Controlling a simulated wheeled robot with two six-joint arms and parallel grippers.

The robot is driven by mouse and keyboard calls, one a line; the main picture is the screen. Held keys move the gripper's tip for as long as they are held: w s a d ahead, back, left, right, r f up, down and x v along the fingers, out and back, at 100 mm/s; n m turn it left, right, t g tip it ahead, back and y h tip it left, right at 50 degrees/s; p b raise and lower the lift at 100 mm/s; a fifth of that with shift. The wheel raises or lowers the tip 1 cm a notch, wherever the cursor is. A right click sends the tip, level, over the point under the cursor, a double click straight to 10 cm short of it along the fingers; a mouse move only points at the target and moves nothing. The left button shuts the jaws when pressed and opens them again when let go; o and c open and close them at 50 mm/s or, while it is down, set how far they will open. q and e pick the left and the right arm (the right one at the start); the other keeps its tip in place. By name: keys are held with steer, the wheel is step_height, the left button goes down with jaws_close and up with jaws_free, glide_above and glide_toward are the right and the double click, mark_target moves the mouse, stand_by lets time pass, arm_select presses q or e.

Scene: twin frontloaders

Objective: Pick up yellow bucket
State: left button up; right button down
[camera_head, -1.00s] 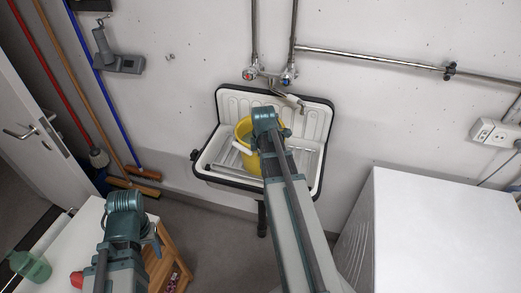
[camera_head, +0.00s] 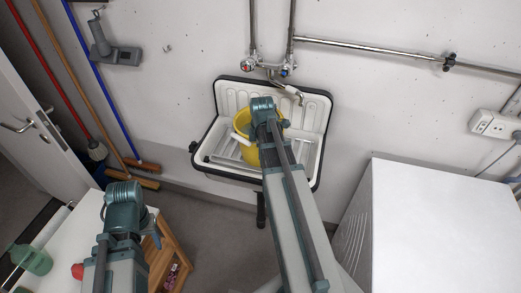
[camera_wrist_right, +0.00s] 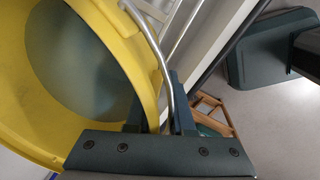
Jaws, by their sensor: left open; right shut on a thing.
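The yellow bucket (camera_head: 243,125) is in the white sink (camera_head: 313,106) on the wall, partly hidden behind my right arm. In the right wrist view the bucket (camera_wrist_right: 125,60) fills the left side, with its round opening and greyish inside showing. My right gripper (camera_wrist_right: 160,112) is shut at the bucket's edge, where the thin metal handle (camera_wrist_right: 165,62) runs down between its fingers. In the head view the right gripper's fingers are hidden behind its wrist. My left gripper (camera_head: 150,225) is open, low at the left near the white table, away from the bucket.
Taps (camera_head: 268,68) and pipes are above the sink. A white appliance (camera_head: 445,225) stands at the right. A white table (camera_head: 70,235) with a green container (camera_head: 32,258) and a wooden stool (camera_head: 165,255) are at lower left. Brooms lean at the left wall.

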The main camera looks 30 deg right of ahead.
steer(key=shift+r+p, duration=4.8)
steer(key=shift+r, duration=0.15)
steer(key=shift+f, duration=0.1)
